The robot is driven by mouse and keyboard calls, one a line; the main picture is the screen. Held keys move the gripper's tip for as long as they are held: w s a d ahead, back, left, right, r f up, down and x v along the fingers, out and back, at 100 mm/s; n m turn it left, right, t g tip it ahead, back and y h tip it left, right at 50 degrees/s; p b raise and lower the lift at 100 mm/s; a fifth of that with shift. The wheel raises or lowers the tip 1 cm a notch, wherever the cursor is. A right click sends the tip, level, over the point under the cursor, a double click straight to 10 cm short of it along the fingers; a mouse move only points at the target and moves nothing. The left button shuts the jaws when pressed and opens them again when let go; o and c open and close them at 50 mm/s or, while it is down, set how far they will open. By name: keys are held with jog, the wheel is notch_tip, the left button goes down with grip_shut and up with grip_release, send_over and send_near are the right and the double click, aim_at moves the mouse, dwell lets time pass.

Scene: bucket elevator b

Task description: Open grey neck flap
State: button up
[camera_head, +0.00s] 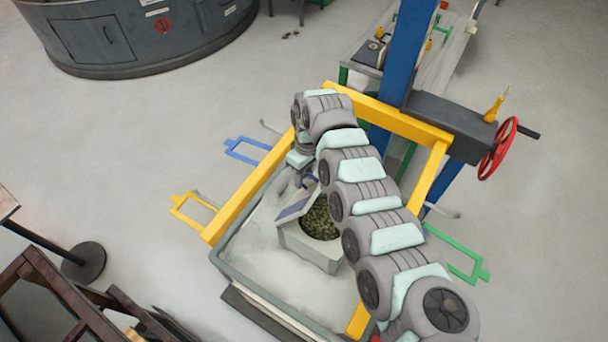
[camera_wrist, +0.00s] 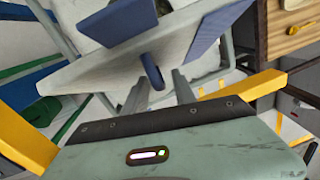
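The grey neck flap (camera_head: 297,205) is tilted up at the left side of a grey box-shaped neck (camera_head: 308,252). The neck's mouth is partly uncovered and shows greenish-brown grains (camera_head: 321,220). My gripper (camera_head: 307,182) is right above the flap, partly hidden by my own wrist. In the wrist view, a light grey panel, seemingly the flap, lies ahead with a small blue handle (camera_wrist: 151,72). My gripper's two grey fingers (camera_wrist: 160,82) are apart, with the handle close to the left fingertip. I cannot tell whether they touch.
A yellow frame (camera_head: 235,205) surrounds the tray (camera_head: 238,262) holding the neck. A blue post (camera_head: 405,50) and a red handwheel (camera_head: 498,149) stand at upper right. Coloured pedals or brackets stick out around the frame. The floor at left is mostly clear.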

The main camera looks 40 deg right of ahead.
grip_shut()
dwell(1.4)
